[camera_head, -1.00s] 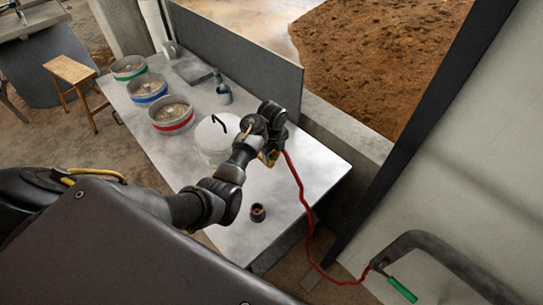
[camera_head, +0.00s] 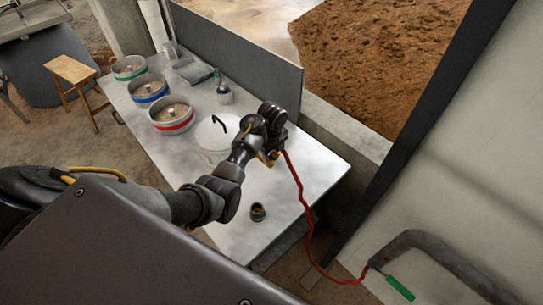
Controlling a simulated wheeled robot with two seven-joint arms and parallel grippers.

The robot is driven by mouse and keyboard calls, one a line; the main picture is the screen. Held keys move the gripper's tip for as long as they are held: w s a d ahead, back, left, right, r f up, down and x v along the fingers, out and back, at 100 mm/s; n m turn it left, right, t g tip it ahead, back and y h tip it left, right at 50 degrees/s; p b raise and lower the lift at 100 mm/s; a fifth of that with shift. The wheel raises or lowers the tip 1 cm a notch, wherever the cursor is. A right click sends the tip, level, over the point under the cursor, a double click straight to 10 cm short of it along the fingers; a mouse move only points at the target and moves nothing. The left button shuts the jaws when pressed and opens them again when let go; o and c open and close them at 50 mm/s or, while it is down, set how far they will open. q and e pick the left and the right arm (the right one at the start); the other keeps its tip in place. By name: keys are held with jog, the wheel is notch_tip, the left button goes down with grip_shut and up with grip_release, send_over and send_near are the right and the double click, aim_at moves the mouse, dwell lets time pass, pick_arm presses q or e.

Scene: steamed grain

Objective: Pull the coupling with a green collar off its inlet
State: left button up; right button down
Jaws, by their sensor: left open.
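My left gripper (camera_head: 270,157) is over the front right of the metal table, pointing down, with its jaws open. A red hose (camera_head: 298,185) comes out right beside its fingers. The hose's upper end, and any coupling or inlet there, is mostly hidden behind the gripper. I cannot make out a green collar at that end. Near the back edge of the table stands a small dark bottle-like piece with a green top (camera_head: 217,76); I cannot tell whether it is a coupling. My right gripper is not in view.
Three pans with green (camera_head: 118,74), blue (camera_head: 136,95) and red (camera_head: 160,128) bands and a white lidded pot (camera_head: 207,137) stand on the table. A small dark cup (camera_head: 258,212) is near the front.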

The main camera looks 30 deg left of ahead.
pick_arm(q)
jog(key=shift+s+a+f, duration=0.25)
jog(key=shift+s+f, duration=0.45)
jog(key=shift+f, duration=0.2)
jog(key=shift+c, duration=0.3)
grip_shut()
jog(key=shift+w+a+r+g, duration=0.15)
jog(key=shift+w+r, duration=0.25)
jog(key=shift+r, duration=0.4)
jog(key=shift+w+a+r+g, duration=0.15)
jog(key=shift+w+r, duration=0.2)
jog(key=shift+r, duration=0.45)
jog(key=shift+d+r, duration=0.1)
jog(key=shift+r, duration=0.65)
jog(key=shift+a+r, duration=0.2)
jog(key=shift+a, duration=0.1)
jog(key=shift+d+r, duration=0.15)
jog(key=shift+r, duration=0.1)
jog(key=shift+d+r, duration=0.2)
jog(key=shift+d, duration=0.15)
jog(key=shift+a+f, duration=0.1)
jog(key=shift+a, duration=0.1)
